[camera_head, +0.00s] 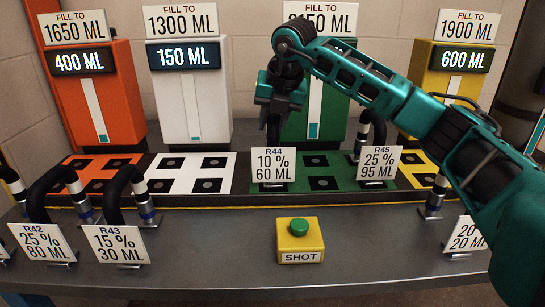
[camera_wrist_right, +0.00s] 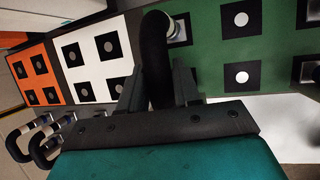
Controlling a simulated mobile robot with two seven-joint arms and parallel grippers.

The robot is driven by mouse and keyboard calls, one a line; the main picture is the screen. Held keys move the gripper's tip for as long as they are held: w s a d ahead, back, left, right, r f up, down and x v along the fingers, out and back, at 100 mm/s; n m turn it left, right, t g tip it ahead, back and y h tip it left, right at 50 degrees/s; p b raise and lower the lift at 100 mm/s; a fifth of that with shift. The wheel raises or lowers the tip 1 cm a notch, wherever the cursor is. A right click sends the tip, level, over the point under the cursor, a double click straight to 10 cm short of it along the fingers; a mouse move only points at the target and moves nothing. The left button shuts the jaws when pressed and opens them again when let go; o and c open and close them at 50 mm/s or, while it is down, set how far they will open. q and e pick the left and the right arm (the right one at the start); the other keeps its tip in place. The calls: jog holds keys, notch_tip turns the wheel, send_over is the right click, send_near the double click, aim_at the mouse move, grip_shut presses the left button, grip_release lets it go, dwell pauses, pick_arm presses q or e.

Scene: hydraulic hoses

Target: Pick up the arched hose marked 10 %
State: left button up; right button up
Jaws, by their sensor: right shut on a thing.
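The arched hose marked 10 % (camera_head: 274,132) is black and stands at the left side of the green mat, behind its white card (camera_head: 273,168) reading R44, 10 %, 60 ML. My right gripper (camera_head: 277,105) points down over it and is shut on it. In the right wrist view the black hose (camera_wrist_right: 155,50) passes between the two fingers of my right gripper (camera_wrist_right: 158,92). A silver end fitting (camera_wrist_right: 180,28) shows beside the green mat's near squares. The card and gripper hide much of the hose in the head view. My left gripper is not in view.
The hose marked 25 %, 95 ML (camera_head: 363,135) stands close by on the green mat (camera_head: 330,198). Hoses R42 (camera_head: 45,190) and R43 (camera_head: 118,190) stand at the left. A yellow SHOT box with a green button (camera_head: 300,242) sits in front. Tall coloured tanks line the back.

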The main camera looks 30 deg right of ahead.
grip_shut()
jog(key=shift+r, duration=0.1)
jog(key=shift+r, duration=0.1)
